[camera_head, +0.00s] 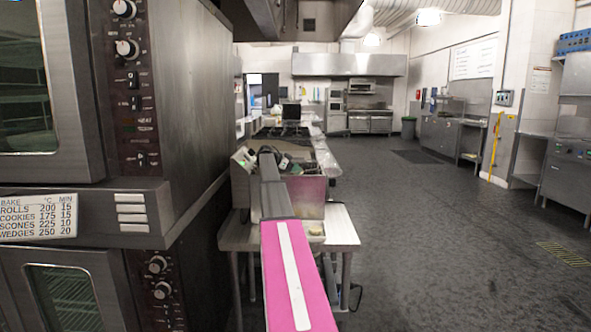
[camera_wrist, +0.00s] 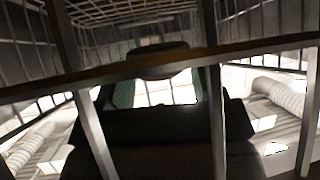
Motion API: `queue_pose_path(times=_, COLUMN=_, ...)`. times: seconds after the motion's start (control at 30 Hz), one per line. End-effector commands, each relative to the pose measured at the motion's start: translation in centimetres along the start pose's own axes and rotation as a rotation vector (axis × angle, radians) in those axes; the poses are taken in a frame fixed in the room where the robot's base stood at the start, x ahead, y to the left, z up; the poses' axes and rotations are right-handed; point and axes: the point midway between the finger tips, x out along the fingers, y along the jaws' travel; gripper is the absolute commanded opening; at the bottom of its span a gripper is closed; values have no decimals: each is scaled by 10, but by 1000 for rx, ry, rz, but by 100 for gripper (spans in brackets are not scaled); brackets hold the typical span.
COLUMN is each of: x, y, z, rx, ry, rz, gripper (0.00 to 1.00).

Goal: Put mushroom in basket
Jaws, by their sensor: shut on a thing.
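In the wrist view, my gripper (camera_wrist: 157,92) shows as a dark shape low in the middle, with greenish parts at its far end. A dark, rounded thing (camera_wrist: 157,62) lies across that end and looks like the mushroom held in the shut jaws, but it is too dark to be sure. The wire basket (camera_wrist: 95,137) fills the wrist view; its bars and a brownish rim cross close in front of the camera, and more mesh shows behind. In the head view, my arm reaches forward over the table and hides the basket and mushroom, which I cannot make out there.
A steel table (camera_head: 342,228) stands ahead, with a box-like steel unit (camera_head: 308,192) and a small pale lump (camera_head: 316,230) on it. A tall oven (camera_head: 190,100) closes off the left. The grey floor (camera_head: 440,240) to the right is clear.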

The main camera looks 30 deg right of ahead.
Motion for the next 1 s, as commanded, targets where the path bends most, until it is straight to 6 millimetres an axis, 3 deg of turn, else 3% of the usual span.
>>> queue_pose_path(times=0.23, x=2, y=0, z=4, rx=0, ry=0, rz=0, gripper=40)
queue_pose_path(times=0.27, x=2, y=0, z=4, rx=0, ry=0, rz=0, gripper=66)
queue_pose_path(times=0.33, x=2, y=0, z=4, rx=0, ry=0, rz=0, gripper=88)
queue_pose_path(times=0.83, x=-3, y=0, z=-6, rx=1, ry=0, rz=0, gripper=88)
queue_pose_path(times=1.0, x=-28, y=0, z=-6, rx=0, ry=0, rz=-2, gripper=88)
